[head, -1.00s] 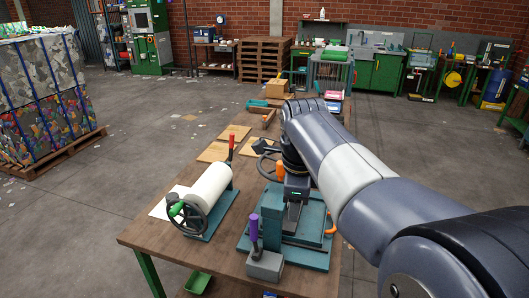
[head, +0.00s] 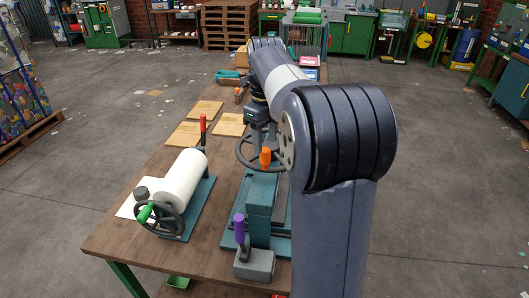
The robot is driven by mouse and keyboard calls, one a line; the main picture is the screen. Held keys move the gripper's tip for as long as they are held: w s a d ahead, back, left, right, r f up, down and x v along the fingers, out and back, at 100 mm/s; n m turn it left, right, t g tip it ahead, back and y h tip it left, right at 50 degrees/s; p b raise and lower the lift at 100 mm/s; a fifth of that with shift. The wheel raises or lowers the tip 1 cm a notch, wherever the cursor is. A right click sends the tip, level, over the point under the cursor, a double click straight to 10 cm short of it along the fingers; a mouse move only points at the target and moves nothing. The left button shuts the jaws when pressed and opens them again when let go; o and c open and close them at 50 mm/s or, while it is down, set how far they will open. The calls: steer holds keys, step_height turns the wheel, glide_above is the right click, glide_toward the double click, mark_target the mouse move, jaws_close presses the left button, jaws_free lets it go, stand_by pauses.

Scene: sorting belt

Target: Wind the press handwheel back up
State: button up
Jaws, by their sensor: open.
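The teal press (head: 260,205) stands on the wooden workbench, partly covered by my arm. Its dark handwheel (head: 239,158) lies flat on top, with an orange upright handle (head: 265,157) on its near side. My gripper (head: 262,133) points down just over the far part of the wheel, and its jaws are open. The fingertips are small and dark against the wheel, so I cannot tell whether they touch the rim or the hub. The right side of the press is hidden behind my arm.
Left of the press is a white roller (head: 181,178) with its own wheel and green handle. A grey block with a purple lever (head: 239,226) stands in front. Flat wooden boards (head: 206,108) lie behind, and a red-handled lever (head: 203,127) stands by the roller.

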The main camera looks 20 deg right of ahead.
mark_target(265, 149)
step_height(265, 149, down, 5)
stand_by(0.3)
jaws_close()
stand_by(0.5)
